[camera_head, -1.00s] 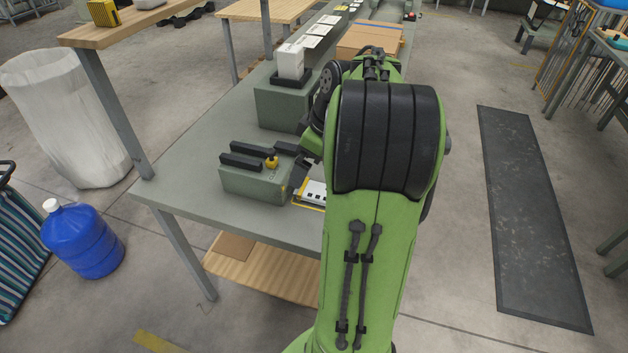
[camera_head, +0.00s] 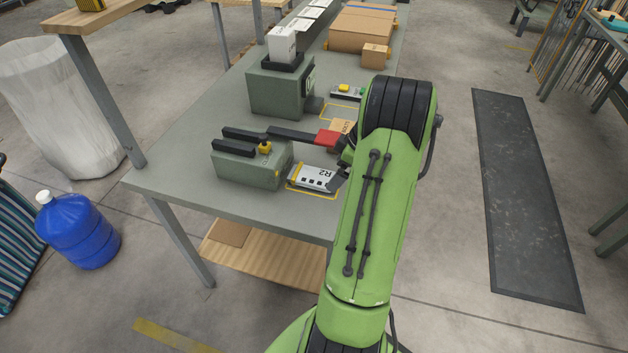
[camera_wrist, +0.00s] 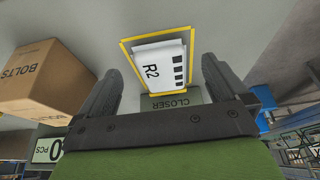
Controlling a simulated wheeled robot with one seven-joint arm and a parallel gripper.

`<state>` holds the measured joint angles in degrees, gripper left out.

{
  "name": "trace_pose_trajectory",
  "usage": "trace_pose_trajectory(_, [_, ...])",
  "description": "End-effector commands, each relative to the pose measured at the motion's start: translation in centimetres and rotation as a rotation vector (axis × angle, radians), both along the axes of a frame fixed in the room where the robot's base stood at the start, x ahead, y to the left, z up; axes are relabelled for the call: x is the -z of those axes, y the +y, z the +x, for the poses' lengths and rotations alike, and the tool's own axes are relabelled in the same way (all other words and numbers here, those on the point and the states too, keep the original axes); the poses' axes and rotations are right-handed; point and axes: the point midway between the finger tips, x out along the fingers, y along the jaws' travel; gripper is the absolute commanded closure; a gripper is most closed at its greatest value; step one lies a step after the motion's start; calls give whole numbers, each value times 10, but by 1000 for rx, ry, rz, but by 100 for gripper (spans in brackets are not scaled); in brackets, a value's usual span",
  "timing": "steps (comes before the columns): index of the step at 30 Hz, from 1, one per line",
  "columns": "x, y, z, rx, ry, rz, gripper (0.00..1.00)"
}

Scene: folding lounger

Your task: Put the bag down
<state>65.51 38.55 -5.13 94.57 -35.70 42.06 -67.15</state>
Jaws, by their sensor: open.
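The bag (camera_head: 316,177) is a flat white packet marked R2 with a row of black squares. It lies inside a yellow outline on the grey table, beside a green-grey block with black bars. In the wrist view the bag (camera_wrist: 160,66) lies flat within the yellow outline, beyond and between my fingers. My gripper (camera_wrist: 161,68) is open, its two dark fingers spread apart with nothing visibly held. In the head view my gripper (camera_head: 343,168) is just right of the bag, partly hidden by my arm.
A cardboard box marked BOLTS (camera_wrist: 35,80) is close beside my gripper. A green-grey block (camera_head: 250,166) carries black bars, a yellow knob and a red end. A larger block (camera_head: 278,92) holds a white carton. Bare tabletop (camera_head: 180,165) lies at the left.

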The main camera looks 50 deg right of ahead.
Motion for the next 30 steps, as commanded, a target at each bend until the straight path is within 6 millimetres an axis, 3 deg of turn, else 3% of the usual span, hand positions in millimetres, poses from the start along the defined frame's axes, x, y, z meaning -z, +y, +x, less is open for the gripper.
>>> trace_pose_trajectory(3, [27,2,7,-1,2,5,0])
trace_pose_trajectory(6, [40,4,12,0,1,3,0])
trace_pose_trajectory(12, [39,4,13,0,1,2,2])
trace_pose_trajectory(24, [38,4,13,1,1,1,61])
trace_pose_trajectory(30, [37,3,12,1,0,0,61])
